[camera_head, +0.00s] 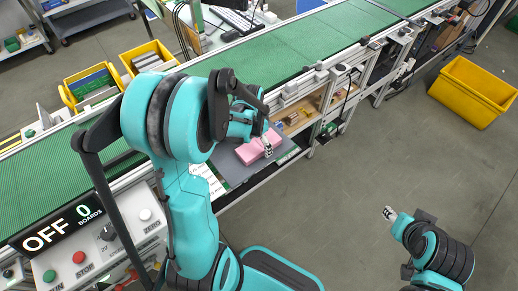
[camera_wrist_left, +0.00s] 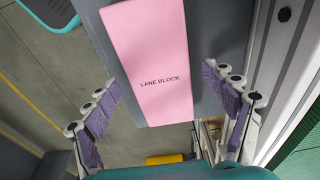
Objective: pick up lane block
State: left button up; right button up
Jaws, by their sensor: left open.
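The lane block is a pink slab (camera_head: 252,149) on a grey shelf (camera_head: 234,170) beside the conveyor in the head view. In the left wrist view the lane block (camera_wrist_left: 150,65), lettered "LANE BLOCK", lies lengthwise between the finger pads. My left gripper (camera_head: 266,141) is over the block in the head view, partly hidden by its own arm. In the left wrist view my left gripper (camera_wrist_left: 160,105) is open, with one finger on each side of the block and visible gaps between. My right gripper (camera_head: 390,214) is over the floor at the right, too small to judge.
The green conveyor (camera_head: 290,55) runs behind the shelf. A control panel (camera_head: 100,240) with an "OFF 0 BOARDS" display is at lower left. A yellow crate (camera_head: 472,92) stands on the floor at right. Yellow bins (camera_head: 148,58) sit beyond the conveyor.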

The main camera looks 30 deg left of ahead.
pick_arm(q)
jog(key=shift+f, duration=0.4)
jog(key=shift+r, duration=0.1)
jog(key=c, duration=1.3)
jog(key=shift+r, duration=0.1)
